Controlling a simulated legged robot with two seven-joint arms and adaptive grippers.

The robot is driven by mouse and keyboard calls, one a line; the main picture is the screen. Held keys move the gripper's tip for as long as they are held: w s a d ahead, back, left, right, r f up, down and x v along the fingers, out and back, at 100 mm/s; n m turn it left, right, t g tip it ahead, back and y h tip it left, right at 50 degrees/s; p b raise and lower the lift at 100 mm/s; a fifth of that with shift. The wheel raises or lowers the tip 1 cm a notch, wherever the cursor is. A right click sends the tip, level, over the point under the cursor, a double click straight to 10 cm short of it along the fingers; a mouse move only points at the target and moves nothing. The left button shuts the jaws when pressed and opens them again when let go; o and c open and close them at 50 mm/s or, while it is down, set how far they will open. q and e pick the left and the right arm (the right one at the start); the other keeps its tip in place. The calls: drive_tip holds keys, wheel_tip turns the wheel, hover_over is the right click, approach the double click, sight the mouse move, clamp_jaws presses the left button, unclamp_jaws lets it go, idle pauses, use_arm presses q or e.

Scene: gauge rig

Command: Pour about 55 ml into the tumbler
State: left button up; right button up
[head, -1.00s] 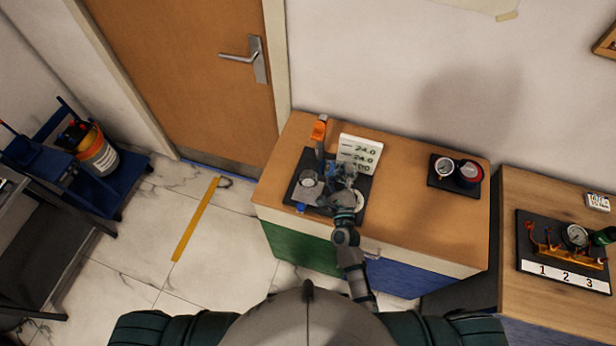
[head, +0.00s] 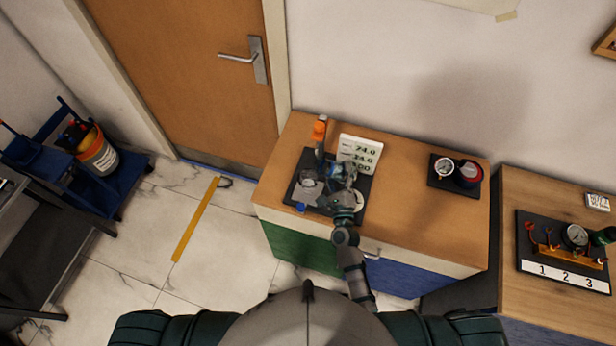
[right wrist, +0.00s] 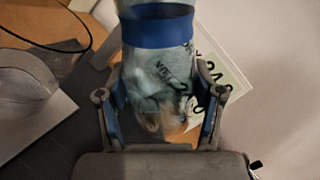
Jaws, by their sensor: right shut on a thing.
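My right gripper (head: 340,180) is over the dark tray (head: 362,186) on the wooden cabinet. In the right wrist view its two fingers (right wrist: 160,95) are shut on a clear vessel (right wrist: 157,62) with a blue band and dark lettering, one finger on each side. How far the vessel tilts is unclear. A pale, see-through rounded thing, likely the tumbler (head: 308,181), stands left of the gripper on the tray. A blurred rounded clear shape, perhaps the same tumbler (right wrist: 22,88), shows at the left of the right wrist view. Its liquid level cannot be read. My left gripper is out of view.
A white card with numbers (head: 359,152) stands behind the tray, beside an orange-topped post (head: 320,130). A small dark tray (head: 436,181) with a gauge lies to the right, with bare cabinet top between. A gauge rig (head: 560,245) stands on the far-right bench.

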drive_tip(key=shift+a+m, duration=0.1)
drive_tip(key=shift+m, duration=0.4)
drive_tip(key=shift+f+m+b, duration=0.5)
drive_tip(key=shift+f, duration=0.05)
drive_tip(key=shift+m+h, duration=0.3)
drive_tip(key=shift+m, duration=0.5)
drive_tip(key=r+m+p, duration=0.1)
drive_tip(key=d+m+p, duration=0.1)
drive_tip(key=shift+w+r+g+p, duration=0.15)
drive_tip(key=shift+r+g+p, duration=0.25)
drive_tip(key=m, duration=0.2)
drive_tip(key=shift+d+f+m+p, duration=0.2)
drive_tip(key=shift+d+m+p, duration=0.1)
drive_tip(key=shift+m+p, duration=0.1)
drive_tip(key=shift+w+d+f+m+g, duration=0.15)
drive_tip(key=shift+f+m+g, duration=0.25)
drive_tip(key=shift+m, duration=0.5)
